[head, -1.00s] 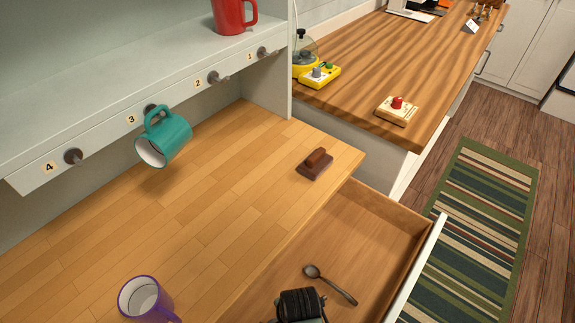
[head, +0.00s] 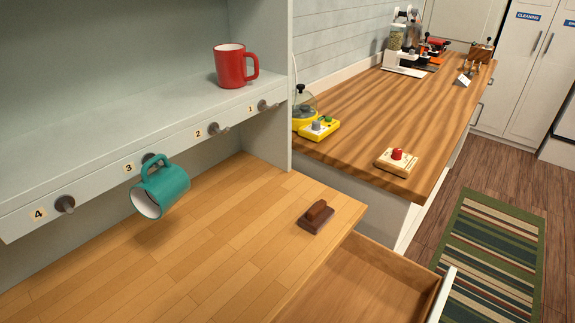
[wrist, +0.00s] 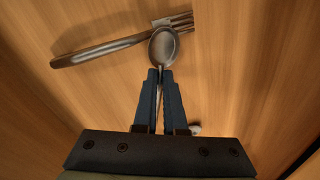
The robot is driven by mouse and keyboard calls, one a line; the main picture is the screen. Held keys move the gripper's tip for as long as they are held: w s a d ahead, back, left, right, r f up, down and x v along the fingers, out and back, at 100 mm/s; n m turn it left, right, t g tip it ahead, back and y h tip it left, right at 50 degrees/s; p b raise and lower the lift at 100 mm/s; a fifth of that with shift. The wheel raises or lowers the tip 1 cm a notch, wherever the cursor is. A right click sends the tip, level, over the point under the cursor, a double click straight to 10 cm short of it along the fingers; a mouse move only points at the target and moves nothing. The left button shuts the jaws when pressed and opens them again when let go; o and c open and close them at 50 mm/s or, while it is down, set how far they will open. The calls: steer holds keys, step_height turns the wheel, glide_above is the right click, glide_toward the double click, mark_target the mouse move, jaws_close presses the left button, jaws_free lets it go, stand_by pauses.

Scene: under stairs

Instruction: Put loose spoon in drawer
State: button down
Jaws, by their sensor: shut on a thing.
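In the wrist view my gripper (wrist: 160,76) is shut on the spoon. The spoon's dark metal bowl (wrist: 164,46) sticks out past the fingertips, and its handle is mostly hidden between the fingers. A metal fork (wrist: 110,47) lies on the wooden surface behind the bowl, tines to the right; whether spoon and fork touch, I cannot tell. In the head view the open wooden drawer (head: 380,285) shows at the lower right, its white front (head: 441,295) to the right. My gripper is outside the head view.
A brown wooden block (head: 317,215) sits on the counter (head: 215,235) beside the drawer. A teal mug (head: 162,190) hangs from hook 3 and a red mug (head: 232,66) stands on the shelf. A striped rug (head: 490,250) lies on the floor.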

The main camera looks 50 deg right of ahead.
steer(key=c, duration=0.9)
jaws_free()
